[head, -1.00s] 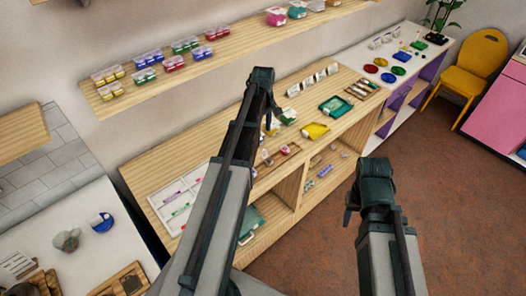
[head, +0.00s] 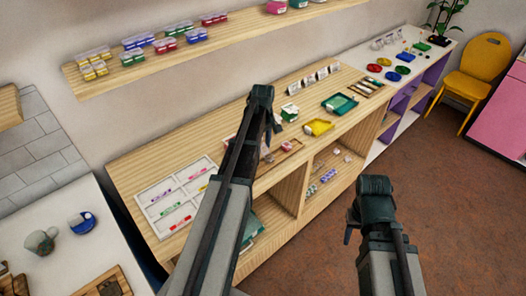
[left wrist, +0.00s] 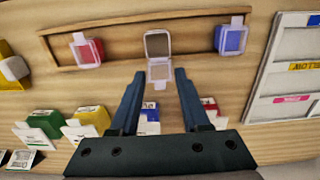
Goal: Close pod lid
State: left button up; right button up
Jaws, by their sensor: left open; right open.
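My right gripper (head: 349,228) is open and empty, in front of the bench.
A white sectioned tray (head: 178,196) with coloured strips lies on the bench's left. In the wrist view, green (left wrist: 40,122) and yellow (left wrist: 88,122) boxes stand near the fingers.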

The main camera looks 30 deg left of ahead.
pick_arm(q)
jog(key=shift+f, duration=0.1)
grip_shut()
jog(key=shift+s+d, duration=0.1)
dwell(0.3)
jog(key=shift+s+d+t+y, duration=0.2)
jog(key=shift+t+y, duration=0.1)
jog(key=shift+y, duration=0.3)
jog(key=shift+s+d+y+b, duration=0.1)
jog(key=shift+d+y+b, duration=0.2)
jog(key=shift+y, duration=0.4)
jog(key=shift+s+d+t+y+b, duration=0.1)
jog(key=shift+d+t+y+b, duration=0.2)
jog(key=shift+t+y+b, duration=0.75)
jog(key=shift+d+y+b, duration=0.15)
jog(key=shift+y+b, duration=0.3)
jog(key=shift+y, duration=0.3)
jog(key=shift+r, duration=0.2)
